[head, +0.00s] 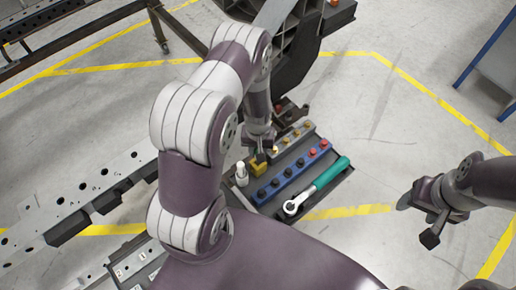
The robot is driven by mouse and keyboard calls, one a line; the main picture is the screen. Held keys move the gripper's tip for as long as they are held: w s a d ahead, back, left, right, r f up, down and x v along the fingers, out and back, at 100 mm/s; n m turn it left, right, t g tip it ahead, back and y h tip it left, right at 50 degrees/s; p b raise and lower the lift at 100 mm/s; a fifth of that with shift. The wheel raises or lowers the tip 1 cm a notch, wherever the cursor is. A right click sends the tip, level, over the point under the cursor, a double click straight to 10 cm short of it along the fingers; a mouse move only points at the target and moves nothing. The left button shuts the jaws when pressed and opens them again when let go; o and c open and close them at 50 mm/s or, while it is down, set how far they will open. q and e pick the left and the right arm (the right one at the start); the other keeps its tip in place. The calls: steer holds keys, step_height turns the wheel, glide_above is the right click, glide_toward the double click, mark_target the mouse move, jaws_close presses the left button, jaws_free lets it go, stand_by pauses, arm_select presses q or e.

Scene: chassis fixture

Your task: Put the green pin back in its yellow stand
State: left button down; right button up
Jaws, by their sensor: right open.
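A small yellow block (257,166), which looks like the yellow stand, is at the left side of the dark tool tray, next to a white cylinder. My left gripper (262,154) points down right at the yellow block, over its upper edge. Its fingers are small and partly covered, so I cannot tell whether they are open or hold anything. I cannot make out a green pin; it may be hidden at the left gripper. My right gripper (420,218) is open and empty above the floor, right of the tray.
The dark tray (341,178) holds a ratchet with a green handle (325,176), a blue rack (292,180) and a grey rack with coloured caps. A white cylinder (242,172) stands at its left. Perforated metal rails (85,192) lie left.

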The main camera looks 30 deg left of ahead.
arm_select(q)
steer(key=shift+f, duration=0.15)
steer(key=shift+f+b, duration=1.05)
steer(key=shift+f, duration=0.15)
steer(key=shift+f+b, duration=0.75)
steer(key=shift+f, duration=0.3)
steer(key=c, duration=0.8)
jaws_free()
steer(key=shift+c, duration=0.4)
step_height(320, 180, up, 7)
steer(key=p, duration=0.6)
steer(key=shift+r+p, duration=0.15)
steer(key=shift+p, duration=0.15)
